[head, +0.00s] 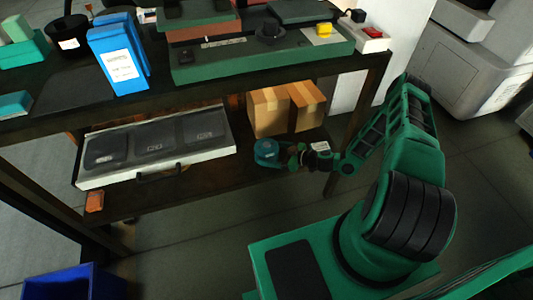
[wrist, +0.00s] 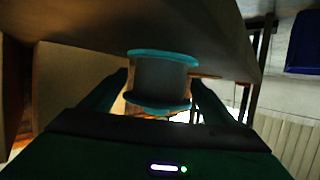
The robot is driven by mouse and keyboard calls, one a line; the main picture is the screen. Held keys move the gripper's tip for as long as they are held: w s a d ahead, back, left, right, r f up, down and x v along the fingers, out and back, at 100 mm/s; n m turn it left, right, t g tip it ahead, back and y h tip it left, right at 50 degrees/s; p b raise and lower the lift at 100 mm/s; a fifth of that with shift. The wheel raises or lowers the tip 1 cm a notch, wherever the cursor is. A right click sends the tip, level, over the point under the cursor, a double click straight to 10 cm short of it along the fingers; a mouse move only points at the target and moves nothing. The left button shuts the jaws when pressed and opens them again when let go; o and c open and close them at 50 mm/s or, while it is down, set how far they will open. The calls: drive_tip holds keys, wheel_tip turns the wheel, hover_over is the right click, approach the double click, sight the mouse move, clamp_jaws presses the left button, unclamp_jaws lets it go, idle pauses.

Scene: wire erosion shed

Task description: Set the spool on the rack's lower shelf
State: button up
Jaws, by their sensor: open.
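The spool (head: 266,151) has teal flanges and sits at the lower shelf (head: 220,187) of the rack, near its front edge and in front of cardboard boxes. In the wrist view the spool (wrist: 160,80) shows a grey-brown core between two teal flanges. My gripper (head: 280,154) reaches in from the right at shelf height. Its two fingers (wrist: 160,95) stand open on either side of the spool, with the spool between them. The spool looks to be resting on the shelf, though its contact is hard to see.
A white case (head: 160,176) with dark panels fills the shelf's left part. Two cardboard boxes (head: 268,112) stand behind the spool. A small orange block (head: 95,201) lies front left. The upper shelf (head: 210,95) hangs overhead. A blue bin (head: 75,283) is on the floor.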

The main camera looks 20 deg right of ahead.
drive_tip(key=v, duration=1)
drive_tip(key=s+d+r+m+g+h, duration=0.1)
drive_tip(key=s+d+r+g+h, duration=0.2)
drive_tip(key=r, duration=0.6)
drive_tip(key=s+d+r+m+g+h, duration=0.1)
drive_tip(key=s+d+r+m+g, duration=0.3)
drive_tip(key=r, duration=0.6)
drive_tip(key=s+d+r+n+g+h, duration=0.1)
drive_tip(key=s+d+r+g+h, duration=0.15)
drive_tip(key=s+r, duration=0.45)
drive_tip(key=s+r+m+h, duration=0.3)
drive_tip(key=s+r+m, duration=0.8)
drive_tip(key=s+r, duration=0.6)
wheel_tip(320, 180, up, 2)
drive_tip(key=shift+s+r, duration=0.2)
drive_tip(key=shift+s, duration=0.1)
